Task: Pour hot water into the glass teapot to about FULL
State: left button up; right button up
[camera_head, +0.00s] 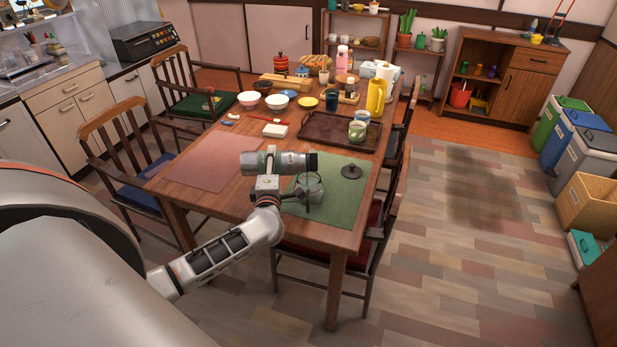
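My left gripper (267,184) reaches over the table from the lower left and appears shut around a grey metallic flask (293,162). The flask lies roughly level, its right end above the glass teapot. The clear glass teapot (312,190) stands upright on the green mat (327,205), just right of the gripper. The flask overlaps its top in the picture, so I cannot make out any stream or the water level. A dark round lid (352,171) lies on the mat to the right of the teapot. My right gripper is not in view.
A brown tray (318,138) with green cups (357,131) lies behind the mat. A yellow jug (376,97) stands near the table's right edge. White bowls (278,102) and small items fill the far end. The pink mat (207,163) is bare.

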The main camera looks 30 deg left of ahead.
pick_arm(q)
jog(key=shift+w+r+p, duration=0.1)
jog(key=shift+r+p, duration=0.15)
jog(key=shift+p, duration=0.05)
dwell(0.5)
